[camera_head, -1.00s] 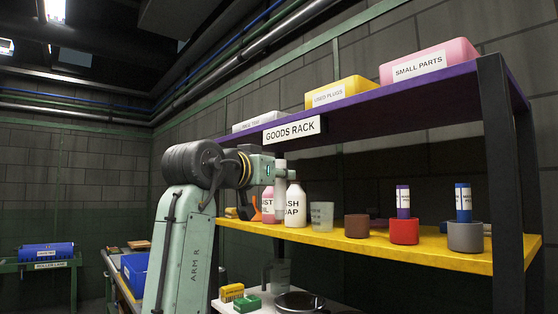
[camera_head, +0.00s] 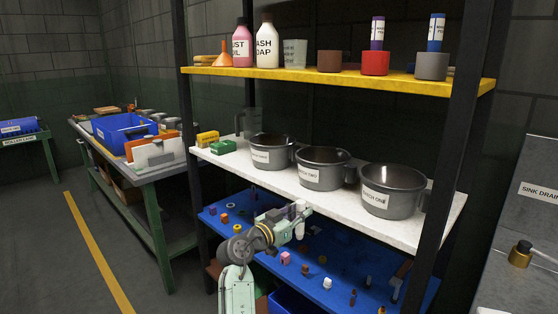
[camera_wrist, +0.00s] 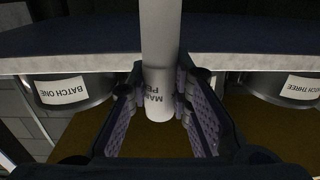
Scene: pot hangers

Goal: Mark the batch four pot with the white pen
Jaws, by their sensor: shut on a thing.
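My gripper (camera_head: 302,214) is shut on the white pen (camera_head: 300,209), in front of the rack and just below the white shelf. In the wrist view the pen (camera_wrist: 159,50) stands lengthwise between the finger pads, its lettering partly readable. Three grey pots stand on the white shelf in the head view: a left pot (camera_head: 270,138), a middle pot (camera_head: 311,182) and a right pot (camera_head: 383,205). Their labels are too small to read surely. In the wrist view one pot reads BATCH ONE (camera_wrist: 75,103) and another BATCH THREE (camera_wrist: 285,98). No batch four label is readable.
The white shelf (camera_head: 445,207) is close above my gripper. A blue lower shelf (camera_head: 262,204) holds several small parts. The yellow shelf (camera_head: 460,88) above carries bottles, cups and two pens. A dark rack post (camera_head: 448,150) stands at the right. A bench (camera_head: 150,185) is at the left.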

